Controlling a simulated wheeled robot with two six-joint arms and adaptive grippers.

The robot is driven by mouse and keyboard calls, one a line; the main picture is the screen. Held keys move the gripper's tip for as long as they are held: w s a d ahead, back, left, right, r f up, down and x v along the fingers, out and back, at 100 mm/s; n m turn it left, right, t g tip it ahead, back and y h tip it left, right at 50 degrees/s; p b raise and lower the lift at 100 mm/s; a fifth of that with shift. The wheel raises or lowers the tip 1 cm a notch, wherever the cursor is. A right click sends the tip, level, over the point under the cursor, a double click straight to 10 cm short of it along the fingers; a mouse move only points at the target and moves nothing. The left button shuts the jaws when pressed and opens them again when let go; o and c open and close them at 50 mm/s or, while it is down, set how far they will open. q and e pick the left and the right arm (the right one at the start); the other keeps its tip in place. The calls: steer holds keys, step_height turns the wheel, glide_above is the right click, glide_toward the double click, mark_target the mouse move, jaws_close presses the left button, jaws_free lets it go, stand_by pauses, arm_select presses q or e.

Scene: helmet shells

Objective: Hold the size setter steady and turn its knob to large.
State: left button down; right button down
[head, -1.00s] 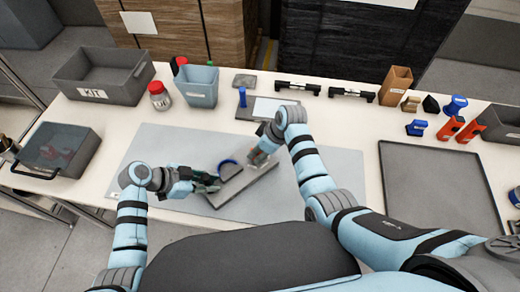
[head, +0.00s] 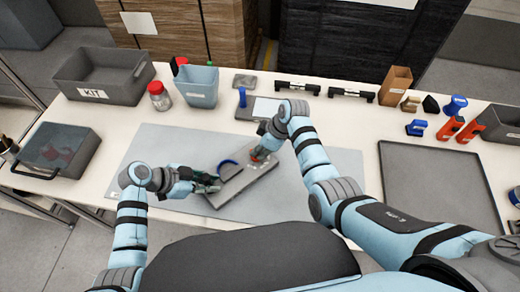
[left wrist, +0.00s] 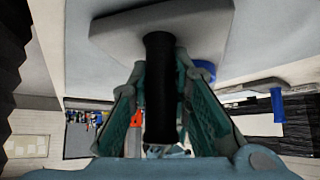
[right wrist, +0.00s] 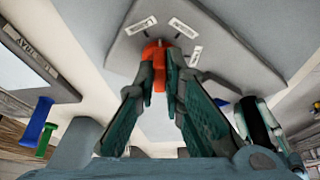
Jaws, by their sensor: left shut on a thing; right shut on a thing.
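The slab's underside or face fills the top of the left wrist view (left wrist: 210,30). My right gripper (head: 259,155) is over the slab's far right end. In the right wrist view its fingers (right wrist: 160,75) are closed about the orange knob (right wrist: 155,52). Several white labels (right wrist: 184,27) stand around the knob; their words and the knob's pointing are unclear.
A grey plate with a blue handle (head: 242,97) lies behind the mat (head: 340,165). A blue-grey bin (head: 201,88), a red-lidded jar (head: 159,96) and the KIT box (head: 105,75) stand at the back left. An empty dark tray (head: 440,190) lies at right.

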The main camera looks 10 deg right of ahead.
steer(key=n, duration=0.1)
steer(key=n+g, duration=0.1)
steer(key=n, duration=0.1)
steer(key=n+g, duration=0.1)
steer(key=n, duration=0.1)
steer(key=shift+w+d, duration=0.15)
steer(key=shift+w, duration=0.15)
stand_by(0.4)
steer(key=c, duration=1.7)
jaws_free()
steer(key=v, duration=1.2)
steer(key=shift+d, duration=0.15)
